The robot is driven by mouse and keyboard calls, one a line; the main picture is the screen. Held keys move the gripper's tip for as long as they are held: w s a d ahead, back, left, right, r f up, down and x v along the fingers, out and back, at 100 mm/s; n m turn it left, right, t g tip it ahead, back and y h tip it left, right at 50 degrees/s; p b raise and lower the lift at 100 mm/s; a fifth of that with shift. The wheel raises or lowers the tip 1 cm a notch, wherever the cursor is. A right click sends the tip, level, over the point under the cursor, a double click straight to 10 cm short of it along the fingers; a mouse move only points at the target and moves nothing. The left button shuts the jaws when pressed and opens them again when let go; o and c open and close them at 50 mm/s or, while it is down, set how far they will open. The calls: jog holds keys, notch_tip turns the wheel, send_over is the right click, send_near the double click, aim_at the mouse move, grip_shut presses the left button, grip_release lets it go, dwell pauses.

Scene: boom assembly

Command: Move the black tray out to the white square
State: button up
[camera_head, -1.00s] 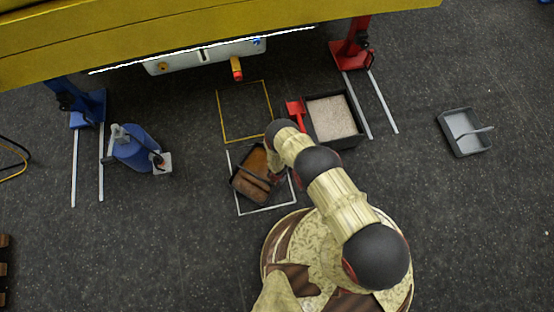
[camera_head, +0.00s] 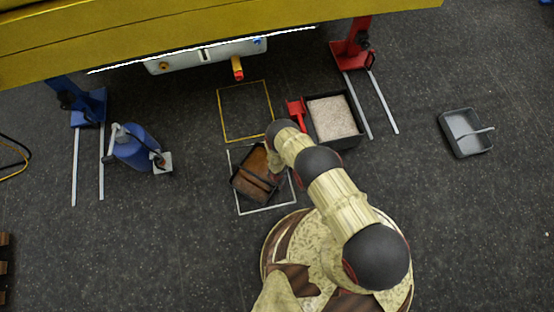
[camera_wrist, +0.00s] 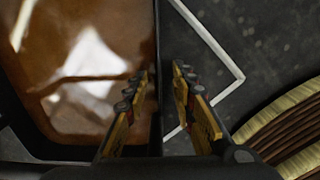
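The black tray (camera_head: 241,195) holds brown liquid and has a dark bar handle across it. It sits turned at an angle over the white square (camera_head: 268,210), covering part of its upper and left lines. The wrist view shows the tray's brown inside (camera_wrist: 75,75) with a bright reflection, and its dark wall. My gripper (camera_wrist: 160,85) is open, one finger on each side of that wall, with a gap between them. In the head view my arm hides the fingers and the square's upper right. I cannot tell whether the fingers touch the wall.
An empty yellow square (camera_head: 222,115) lies behind the white one. A black bin of pale granules (camera_head: 333,118) with a red scoop (camera_head: 296,112) stands to the right. A grey tray (camera_head: 465,133) is farther right. A blue container (camera_head: 133,148) stands left. A yellow boom (camera_head: 200,30) spans above.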

notch_tip(320, 180, up, 12)
dwell(1.1)
dwell(0.4)
